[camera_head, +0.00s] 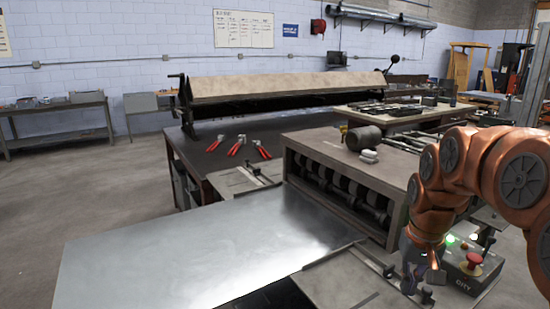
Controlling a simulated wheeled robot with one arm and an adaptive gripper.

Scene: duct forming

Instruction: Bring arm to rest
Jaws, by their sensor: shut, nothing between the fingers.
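My orange arm comes in from the right edge, folded and bent downward. My gripper (418,279) is at the lower right, its fingers pointing down, shut and empty. It is just left of a control box (472,272) with a red knob and a lit green light. A flat sheet of metal (190,250) lies left of it, extending from the forming machine (345,195) toward the lower left. My gripper is apart from the sheet. The fingertips are small and partly dark in this view.
Several red-handled tools (237,146) lie on a dark bench behind the machine. A long folding brake (285,88) stands at the back. A grey side table (58,108) is at the far left. Open floor (70,190) lies on the left.

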